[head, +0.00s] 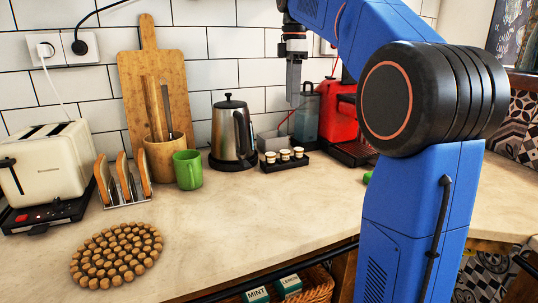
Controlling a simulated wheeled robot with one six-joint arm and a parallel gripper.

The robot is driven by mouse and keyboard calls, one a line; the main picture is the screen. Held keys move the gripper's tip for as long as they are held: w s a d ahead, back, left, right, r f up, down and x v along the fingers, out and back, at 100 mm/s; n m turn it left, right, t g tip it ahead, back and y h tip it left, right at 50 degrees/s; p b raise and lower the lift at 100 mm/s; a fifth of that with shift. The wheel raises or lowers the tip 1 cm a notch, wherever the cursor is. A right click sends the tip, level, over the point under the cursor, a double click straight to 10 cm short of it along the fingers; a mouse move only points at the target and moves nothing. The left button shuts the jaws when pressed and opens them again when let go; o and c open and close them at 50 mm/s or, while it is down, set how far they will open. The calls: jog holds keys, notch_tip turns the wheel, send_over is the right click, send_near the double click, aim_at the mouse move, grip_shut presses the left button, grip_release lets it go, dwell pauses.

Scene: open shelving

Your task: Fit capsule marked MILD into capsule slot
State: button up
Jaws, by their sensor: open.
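Three small capsules (284,155) stand in a row in a black holder (287,166) on the counter. Their markings are too small to read, so I cannot tell which is MILD. A red coffee machine (338,108) stands right of them, partly hidden behind my blue arm. I cannot make out its capsule slot. My gripper (294,98) hangs fingers down, above the counter, higher than the capsules and in front of the wall, near the machine's left side. It is open and no object shows in it.
A steel kettle (232,133) stands left of the capsules, with a green mug (187,170) and utensil pot (166,158) further left. A toaster (45,162), toast rack (124,182) and round beaded mat (117,254) are at left. The front middle counter is clear.

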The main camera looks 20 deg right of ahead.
jog(key=w, duration=0.2)
send_over(286, 151)
jog(key=shift+n, duration=0.4)
jog(key=f, duration=1.1)
jog(key=shift+s+f, duration=0.2)
jog(key=shift+s, duration=0.15)
jog(key=shift+w+f, duration=0.15)
jog(key=shift+f, duration=1.25)
jog(key=shift+w+f, duration=0.15)
jog(key=shift+f, duration=1.2)
jog(key=c, duration=1.1)
